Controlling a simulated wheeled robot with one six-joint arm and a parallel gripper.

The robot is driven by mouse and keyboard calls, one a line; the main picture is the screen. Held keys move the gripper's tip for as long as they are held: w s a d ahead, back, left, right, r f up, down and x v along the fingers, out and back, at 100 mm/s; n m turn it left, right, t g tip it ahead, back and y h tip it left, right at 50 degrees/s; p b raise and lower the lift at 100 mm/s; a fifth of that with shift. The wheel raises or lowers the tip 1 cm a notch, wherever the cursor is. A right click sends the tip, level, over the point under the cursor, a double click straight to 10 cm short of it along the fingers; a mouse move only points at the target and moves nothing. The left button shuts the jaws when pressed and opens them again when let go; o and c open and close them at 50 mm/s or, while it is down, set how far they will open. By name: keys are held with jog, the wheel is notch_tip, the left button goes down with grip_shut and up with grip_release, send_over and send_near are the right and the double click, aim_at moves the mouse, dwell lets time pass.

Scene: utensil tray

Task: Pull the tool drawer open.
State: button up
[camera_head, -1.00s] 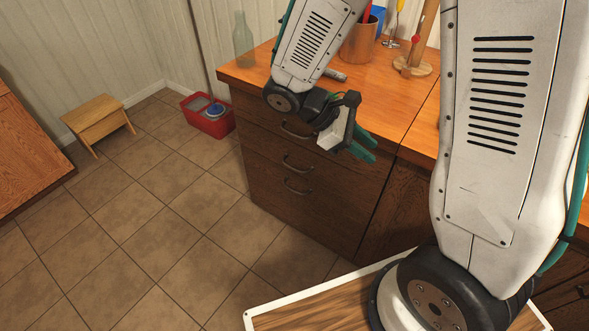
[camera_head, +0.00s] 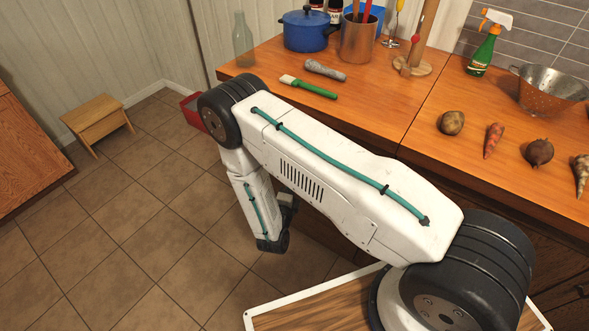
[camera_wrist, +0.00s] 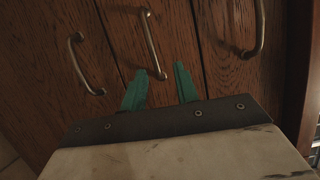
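In the wrist view, dark wooden drawer fronts fill the picture, each with a curved metal handle: a left handle (camera_wrist: 80,64), a middle handle (camera_wrist: 152,45) and a right handle (camera_wrist: 258,30). The fronts look shut. I cannot tell which is the tool drawer. My gripper (camera_wrist: 162,70) has its two teal fingers apart and nothing between them that is clearly held. The near end of the middle handle shows between the fingertips; I cannot tell whether they touch.
The orange wooden counter (camera_head: 390,108) holds a blue pot (camera_head: 305,30), a copper utensil holder (camera_head: 357,40), a green brush (camera_head: 310,87), a spray bottle (camera_head: 485,48), a colander (camera_head: 548,92) and vegetables. A stool (camera_head: 97,120) and red bin (camera_head: 189,108) stand on the otherwise open tiled floor.

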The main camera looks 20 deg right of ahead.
jog(key=shift+n+t+y, duration=0.3)
jog(key=shift+n+y, duration=0.1)
jog(key=shift+n, duration=0.2)
jog(key=x, duration=0.5)
jog(key=f+x, duration=0.1)
jog(key=x, duration=0.1)
jog(key=shift+w+a, duration=0.25)
jog(key=shift+w, duration=0.2)
grip_shut()
